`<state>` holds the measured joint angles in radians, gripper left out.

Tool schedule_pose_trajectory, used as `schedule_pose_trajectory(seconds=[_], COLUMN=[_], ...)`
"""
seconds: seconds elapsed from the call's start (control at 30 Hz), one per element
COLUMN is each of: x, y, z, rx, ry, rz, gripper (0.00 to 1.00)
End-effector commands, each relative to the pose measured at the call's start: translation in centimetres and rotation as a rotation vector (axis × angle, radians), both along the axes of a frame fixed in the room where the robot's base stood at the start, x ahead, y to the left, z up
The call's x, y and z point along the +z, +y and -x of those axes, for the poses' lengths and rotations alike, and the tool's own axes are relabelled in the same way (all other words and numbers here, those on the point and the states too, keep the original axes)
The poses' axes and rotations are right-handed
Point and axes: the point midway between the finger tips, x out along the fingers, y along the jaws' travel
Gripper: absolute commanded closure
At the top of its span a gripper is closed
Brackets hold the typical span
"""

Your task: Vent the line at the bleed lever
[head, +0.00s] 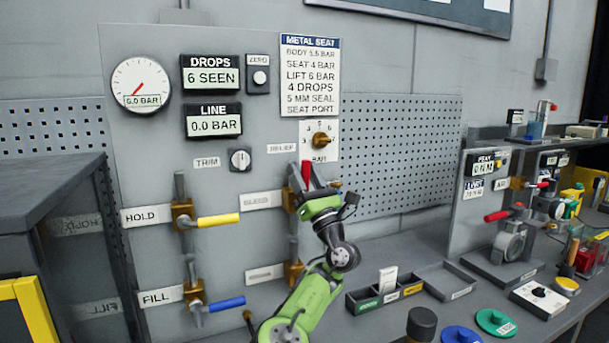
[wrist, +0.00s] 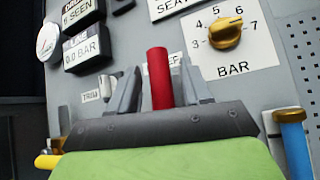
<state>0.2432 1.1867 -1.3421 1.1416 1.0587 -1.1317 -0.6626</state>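The bleed lever has a red handle (head: 307,173) that points up from its brass valve on the panel, beside the label BLEED (head: 262,200). In the wrist view the red handle (wrist: 159,79) stands upright between the two grey fingers of my gripper (wrist: 160,90). Narrow gaps show between handle and fingers, so the gripper looks open around it. My green wrist hides the lower part of the lever and most of its valve. The line display (head: 213,122) reads 0.0 BAR, and the round gauge (head: 141,84) also reads 0.0 BAR.
The yellow HOLD lever (head: 218,220) and blue FILL lever (head: 226,304) lie about level at the left. A brass BAR knob (head: 321,140) sits just above my gripper. A blue cylinder (wrist: 295,145) stands close at its right. Bins (head: 385,291) are on the bench.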

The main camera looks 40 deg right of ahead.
Motion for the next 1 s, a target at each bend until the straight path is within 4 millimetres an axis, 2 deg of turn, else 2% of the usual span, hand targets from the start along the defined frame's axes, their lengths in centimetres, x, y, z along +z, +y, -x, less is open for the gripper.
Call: schedule_pose_trajectory(seconds=[0.23, 0.6, 1.0], x=[-0.5, -6.5, -10.3], y=[0.0, 0.5, 0.9], z=[0.6, 5.7, 9.4], rx=[-0.002, -0.004, -0.002], ry=[-0.005, -0.005, -0.004], rz=[-0.001, -0.001, 0.0], gripper=[0.52, 0.52, 0.52])
